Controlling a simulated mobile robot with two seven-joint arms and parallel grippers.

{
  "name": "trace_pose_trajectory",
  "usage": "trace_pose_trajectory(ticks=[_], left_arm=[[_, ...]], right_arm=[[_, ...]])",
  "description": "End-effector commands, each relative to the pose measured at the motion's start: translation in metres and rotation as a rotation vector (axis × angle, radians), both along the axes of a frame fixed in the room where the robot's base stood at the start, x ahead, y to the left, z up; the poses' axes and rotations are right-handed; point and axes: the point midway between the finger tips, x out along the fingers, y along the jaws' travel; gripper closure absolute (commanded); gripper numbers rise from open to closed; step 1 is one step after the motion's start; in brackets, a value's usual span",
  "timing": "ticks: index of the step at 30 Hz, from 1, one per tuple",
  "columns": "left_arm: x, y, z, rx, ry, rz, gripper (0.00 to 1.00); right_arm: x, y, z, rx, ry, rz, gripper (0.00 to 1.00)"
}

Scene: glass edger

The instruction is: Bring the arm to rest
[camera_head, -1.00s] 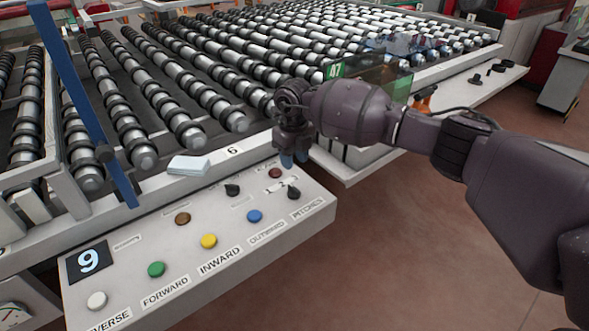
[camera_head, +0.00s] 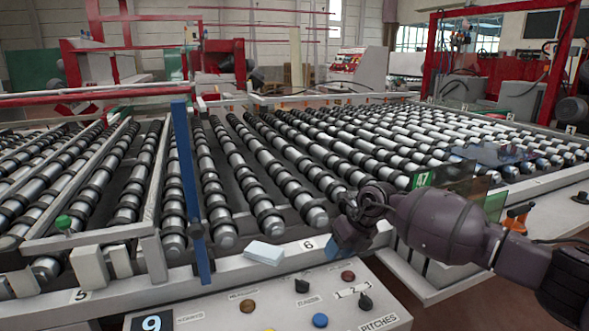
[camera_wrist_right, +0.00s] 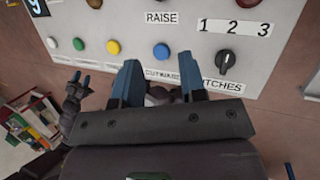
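My right gripper (camera_head: 350,238) is in front of the roller table's rail, just above the back edge of the control panel (camera_head: 215,308). In the right wrist view my right gripper (camera_wrist_right: 160,72) has its two blue fingers apart with nothing between them. The panel's buttons and the 1-2-3 knob (camera_wrist_right: 227,62) show beyond the fingertips.
The roller table (camera_head: 280,170) fills the middle. A blue bar (camera_head: 188,190) stands upright at its front. A pale block (camera_head: 264,253) lies on the front rail. A dark glass pane tagged 47 (camera_head: 455,182) is behind my right arm. Red frames stand at the back.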

Motion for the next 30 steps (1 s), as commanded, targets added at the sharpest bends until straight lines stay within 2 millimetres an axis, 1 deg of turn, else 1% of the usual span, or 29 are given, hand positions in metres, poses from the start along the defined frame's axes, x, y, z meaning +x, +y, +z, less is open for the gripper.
trace_pose_trajectory(ticks=[1,2,3,5,6,9,11,13,16,20,23,26,29,30], left_arm=[[0.0,0.0,0.0,0.0,0.0,0.0,0.57],[0.0,0.0,0.0,0.001,0.0,-0.001,0.57],[0.0,0.0,0.0,0.001,0.0,-0.001,0.57],[0.0,0.0,0.0,0.001,0.0,-0.001,0.57],[0.0,0.0,0.0,0.001,0.0,-0.001,0.57],[0.0,0.001,-0.001,0.002,0.002,-0.001,0.57],[-0.001,0.001,-0.001,0.003,0.003,-0.001,0.57],[-0.001,0.001,-0.002,0.003,0.005,-0.001,0.57],[-0.001,0.001,-0.003,0.003,0.006,-0.001,0.57],[-0.001,0.001,-0.003,0.002,0.007,-0.001,0.57],[-0.001,0.001,-0.003,0.002,0.008,0.0,0.57],[-0.001,0.001,-0.003,0.002,0.007,-0.001,0.57],[-0.001,0.001,-0.003,0.002,0.007,-0.001,0.57],[-0.001,0.001,-0.003,0.002,0.006,-0.001,0.57]], right_arm=[[-0.001,0.023,0.018,0.115,-0.031,0.016,0.62],[-0.001,0.037,0.029,0.188,-0.049,0.024,0.62],[-0.003,0.056,0.046,0.287,-0.068,0.03,0.62],[-0.009,0.08,0.065,0.435,-0.084,0.03,0.62],[-0.014,0.094,0.076,0.536,-0.086,0.021,0.62],[-0.027,0.12,0.1,0.792,-0.069,-0.03,0.62],[-0.034,0.129,0.113,0.944,-0.046,-0.083,0.62],[-0.042,0.133,0.123,1.115,-0.004,-0.168,0.62],[-0.048,0.127,0.128,1.333,0.071,-0.327,0.62],[-0.052,0.105,0.12,1.542,0.176,-0.558,0.62],[-0.055,0.084,0.103,1.657,0.261,-0.743,0.62],[-0.061,0.06,0.08,1.744,0.35,-0.931,0.62],[-0.071,0.037,0.052,1.805,0.436,-1.117,0.62],[-0.076,0.027,0.039,1.823,0.472,-1.19,0.62]])
